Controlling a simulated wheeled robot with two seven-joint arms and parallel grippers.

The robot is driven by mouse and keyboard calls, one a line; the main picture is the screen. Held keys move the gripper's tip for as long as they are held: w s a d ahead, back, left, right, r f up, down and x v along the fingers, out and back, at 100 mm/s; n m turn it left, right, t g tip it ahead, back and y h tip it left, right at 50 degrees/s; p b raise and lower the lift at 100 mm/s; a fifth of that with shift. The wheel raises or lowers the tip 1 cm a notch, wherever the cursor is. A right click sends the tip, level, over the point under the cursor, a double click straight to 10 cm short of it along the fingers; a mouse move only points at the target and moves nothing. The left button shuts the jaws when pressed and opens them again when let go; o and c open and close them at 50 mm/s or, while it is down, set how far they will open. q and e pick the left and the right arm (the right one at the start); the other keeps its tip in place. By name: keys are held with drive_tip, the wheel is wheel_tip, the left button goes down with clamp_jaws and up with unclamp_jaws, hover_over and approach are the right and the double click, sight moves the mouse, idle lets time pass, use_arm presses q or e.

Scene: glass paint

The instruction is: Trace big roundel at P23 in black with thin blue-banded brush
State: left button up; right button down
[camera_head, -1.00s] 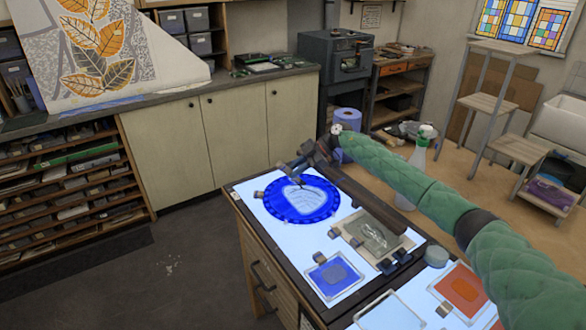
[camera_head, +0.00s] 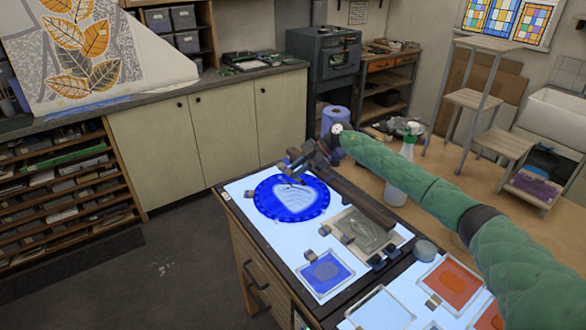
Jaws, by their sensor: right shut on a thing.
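The big round glass piece (camera_head: 264,200) has a deep blue ring around a pale heart-shaped middle with fine lines. It lies flat on the lit white table top (camera_head: 237,188). My right gripper (camera_head: 297,174) is over the far edge of the roundel, its arm coming in from the right. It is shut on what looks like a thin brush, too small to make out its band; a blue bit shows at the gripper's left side. I cannot tell whether the tip touches the glass. My left gripper is not in view.
A beige palette-like plate (camera_head: 341,233) lies right of the roundel, and a framed blue panel (camera_head: 340,287) in front. An orange panel (camera_head: 439,282) and a clear frame (camera_head: 380,308) lie at front right. Small blocks lie around the panels.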

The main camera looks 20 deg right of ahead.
drive_tip(key=shift+s+d, duration=0.2)
drive_tip(key=shift+s+d+p, duration=0.55)
drive_tip(key=shift+s+d, duration=0.1)
drive_tip(key=shift+s, duration=0.1)
drive_tip(key=shift+s+d, duration=0.1)
drive_tip(key=shift+s, duration=0.1)
drive_tip(key=shift+s, duration=0.1)
drive_tip(key=shift+s+d+p, duration=0.25)
drive_tip(key=shift+s+p, duration=0.25)
drive_tip(key=shift+s, duration=0.05)
drive_tip(key=shift+s+d, duration=0.1)
drive_tip(key=shift+s, duration=0.45)
drive_tip(key=shift+p, duration=0.3)
